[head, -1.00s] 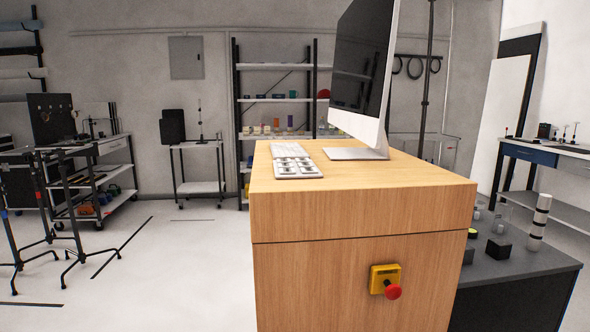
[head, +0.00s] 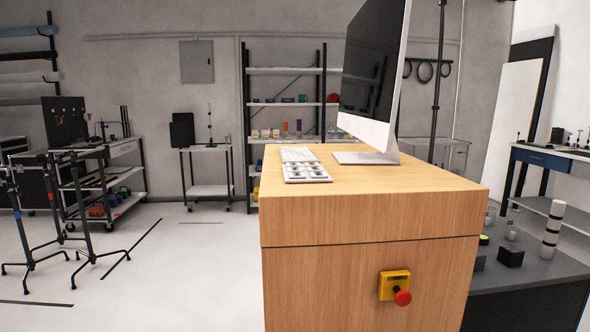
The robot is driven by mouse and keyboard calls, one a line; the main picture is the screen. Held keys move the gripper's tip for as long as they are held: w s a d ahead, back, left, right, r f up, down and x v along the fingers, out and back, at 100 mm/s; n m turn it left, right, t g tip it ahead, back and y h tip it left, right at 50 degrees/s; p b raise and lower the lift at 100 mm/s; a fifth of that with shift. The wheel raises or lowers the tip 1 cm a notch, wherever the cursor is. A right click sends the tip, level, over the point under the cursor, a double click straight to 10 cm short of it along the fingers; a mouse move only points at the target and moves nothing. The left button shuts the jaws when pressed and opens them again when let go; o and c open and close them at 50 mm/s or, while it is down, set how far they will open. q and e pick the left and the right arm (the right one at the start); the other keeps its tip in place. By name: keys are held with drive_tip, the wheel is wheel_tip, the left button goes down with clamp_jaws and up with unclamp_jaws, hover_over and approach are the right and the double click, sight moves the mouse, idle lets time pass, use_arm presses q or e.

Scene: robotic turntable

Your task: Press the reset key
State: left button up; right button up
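A white key panel (head: 307,172) with several grey keys lies on top of the wooden cabinet (head: 375,200), near its left edge. A white keyboard (head: 297,154) lies just behind it. The labels on the keys are too small to read, so I cannot tell which one is the reset key. A red mushroom button (head: 402,298) on a yellow box (head: 393,284) is fixed to the cabinet's front face. Neither of my grippers is in view.
A monitor (head: 372,75) stands on the cabinet to the right of the keyboard. A dark low table (head: 530,268) with small items is at the right. Tripod stands (head: 75,215) and a cart (head: 110,185) are at the left.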

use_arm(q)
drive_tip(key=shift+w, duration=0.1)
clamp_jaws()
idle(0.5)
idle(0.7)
